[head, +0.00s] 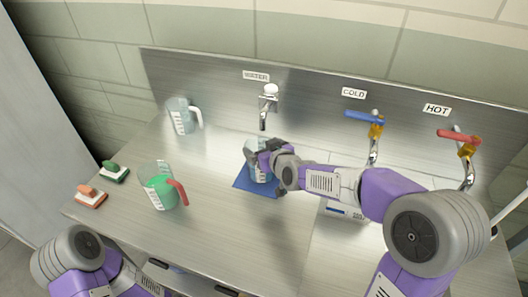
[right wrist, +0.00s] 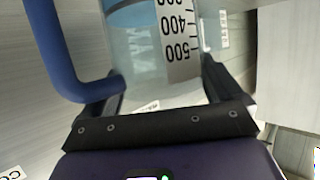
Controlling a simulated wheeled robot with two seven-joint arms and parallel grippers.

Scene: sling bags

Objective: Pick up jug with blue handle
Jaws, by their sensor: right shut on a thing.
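The clear jug with the blue handle (head: 258,174) stands over a blue square mat (head: 244,184) below the WATER tap. My right gripper (head: 266,152) is shut on the jug's upper part and hides much of it. In the right wrist view the clear jug wall (right wrist: 145,45), with a printed scale, lies between the two fingers. Its blue handle (right wrist: 62,60) curves down beside the left finger. From these views I cannot tell whether the jug touches the mat. My left arm shows at the lower left of the head view, but its gripper is out of view.
A jug with a red handle and green contents (head: 160,187) stands to the left. A jug with a white handle (head: 181,117) stands behind it. Two brushes or sponges (head: 103,183) lie at the left edge. Taps (head: 268,95) line the back panel.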

